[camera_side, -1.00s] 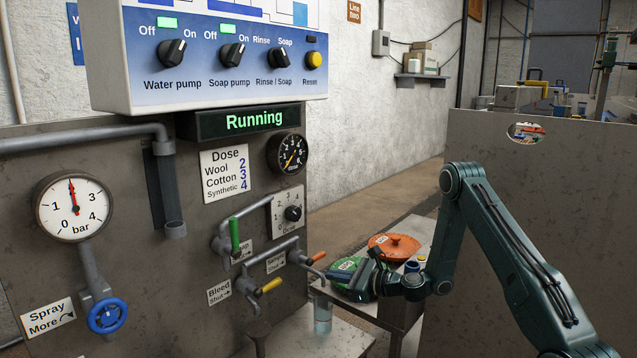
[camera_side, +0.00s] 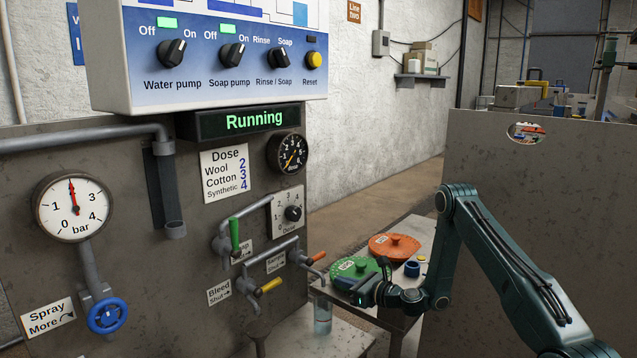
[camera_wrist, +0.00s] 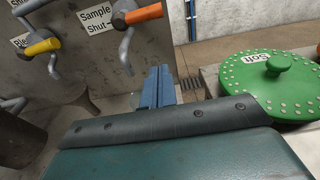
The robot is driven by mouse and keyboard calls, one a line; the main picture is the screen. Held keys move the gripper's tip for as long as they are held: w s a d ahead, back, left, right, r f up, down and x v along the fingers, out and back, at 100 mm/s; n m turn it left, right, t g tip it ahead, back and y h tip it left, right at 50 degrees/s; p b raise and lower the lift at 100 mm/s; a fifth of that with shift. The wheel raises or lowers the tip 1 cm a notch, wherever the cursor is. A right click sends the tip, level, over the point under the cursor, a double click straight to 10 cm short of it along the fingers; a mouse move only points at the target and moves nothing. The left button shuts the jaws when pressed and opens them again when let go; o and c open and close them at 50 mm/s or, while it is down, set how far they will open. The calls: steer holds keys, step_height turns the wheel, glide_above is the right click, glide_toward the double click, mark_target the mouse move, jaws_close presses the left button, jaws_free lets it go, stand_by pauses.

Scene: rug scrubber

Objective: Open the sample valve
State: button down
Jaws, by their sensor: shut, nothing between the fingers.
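The sample valve's orange handle (camera_side: 316,258) is on the outlet pipe right of the label reading "Sample Shut" (camera_side: 276,262). In the wrist view the orange handle (camera_wrist: 143,14) is at the top, roughly level, with the grey spout (camera_wrist: 126,50) hanging below it. My gripper (camera_side: 362,298) is to the right of the spout and lower than the handle, touching neither. In the wrist view its blue fingers (camera_wrist: 157,87) are together and empty, below and right of the handle.
A clear glass (camera_side: 322,314) stands under the spout. The yellow bleed handle (camera_side: 270,285) and green handle (camera_side: 235,236) are to the left. A green lid marked "Soft" (camera_wrist: 265,85) is right of my gripper. An orange lid (camera_side: 394,246) and blue cap (camera_side: 412,269) are behind.

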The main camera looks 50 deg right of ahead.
mark_target(316, 258)
steer(key=w+r, duration=0.3)
steer(key=w, duration=0.4)
stand_by(0.7)
